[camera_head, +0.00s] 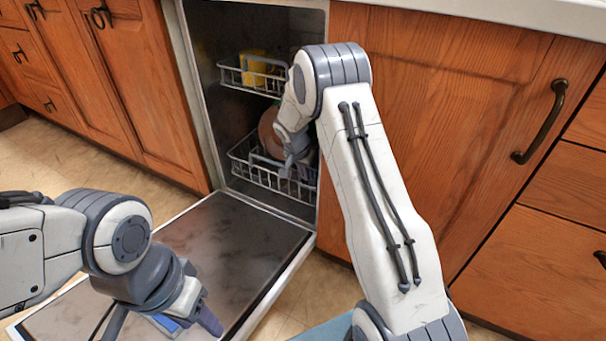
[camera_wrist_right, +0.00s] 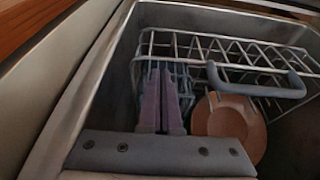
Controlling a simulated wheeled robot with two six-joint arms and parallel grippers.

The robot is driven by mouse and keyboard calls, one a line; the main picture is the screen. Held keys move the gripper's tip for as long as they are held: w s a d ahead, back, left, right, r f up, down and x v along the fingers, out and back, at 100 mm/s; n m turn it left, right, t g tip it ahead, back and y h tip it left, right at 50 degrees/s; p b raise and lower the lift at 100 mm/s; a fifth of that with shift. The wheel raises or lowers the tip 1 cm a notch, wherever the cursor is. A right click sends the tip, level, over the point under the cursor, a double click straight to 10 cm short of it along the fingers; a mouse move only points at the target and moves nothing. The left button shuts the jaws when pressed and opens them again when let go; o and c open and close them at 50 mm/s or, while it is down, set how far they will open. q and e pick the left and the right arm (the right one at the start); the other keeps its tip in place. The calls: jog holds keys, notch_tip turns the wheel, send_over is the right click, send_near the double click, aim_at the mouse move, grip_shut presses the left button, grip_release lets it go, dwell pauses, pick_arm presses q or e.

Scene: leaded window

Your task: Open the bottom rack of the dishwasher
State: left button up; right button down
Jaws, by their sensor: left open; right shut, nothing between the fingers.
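The dishwasher's door (camera_head: 225,250) is folded down flat. The bottom rack (camera_head: 240,158), a grey wire basket, sits inside the cavity; its wire frame also shows in the right wrist view (camera_wrist_right: 205,45), with a grey loop handle (camera_wrist_right: 257,88) on one side. A brown plate (camera_head: 268,133) stands in it. My right gripper (camera_head: 290,168) reaches into the opening at the bottom rack. Its purple fingers (camera_wrist_right: 161,105) are together and empty, left of the handle and apart from it; contact with the wires is unclear. My left gripper (camera_head: 205,318) is open above the lowered door.
The upper rack (camera_head: 232,78) holds a yellow mug (camera_head: 256,66) and sits above my right gripper. Wooden cabinets stand on both sides, with a dark handle (camera_head: 540,122) at the right. Tiled floor (camera_head: 150,185) is clear left of the door.

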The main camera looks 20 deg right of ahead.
jog(key=b+x, duration=0.1)
jog(key=x, duration=0.3)
jog(key=shift+f, duration=0.1)
pick_arm(q)
notch_tip(320, 180, down, 2)
jog(key=shift+f, duration=0.1)
pick_arm(e)
jog(key=shift+a, duration=0.15)
